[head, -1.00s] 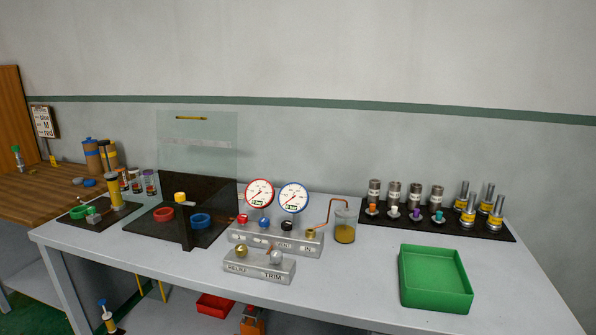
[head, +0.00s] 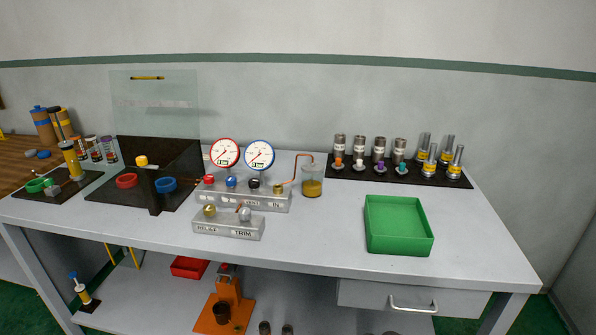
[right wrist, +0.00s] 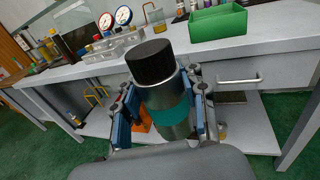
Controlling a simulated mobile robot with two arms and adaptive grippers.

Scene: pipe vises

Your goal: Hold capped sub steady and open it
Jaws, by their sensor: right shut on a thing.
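My right gripper (right wrist: 165,96) is shut on a metal cylinder (right wrist: 170,116) with a teal band and a black cap (right wrist: 150,62) on its upper end, apparently the capped sub. Its fingers clasp the body from both sides, below the cap. The cylinder is tilted slightly in the right wrist view and is held in front of the workbench, clear of its top. The cap is seated on the end. My left gripper is in neither view, and the head view shows no gripper.
The workbench (head: 310,248) carries a gauge manifold (head: 243,194), a green tray (head: 398,246) and a black rack (head: 350,176) of small cylinders. On the lower shelf stand an orange device (head: 232,291) and a red bin (head: 190,267). A drawer (head: 412,297) is shut.

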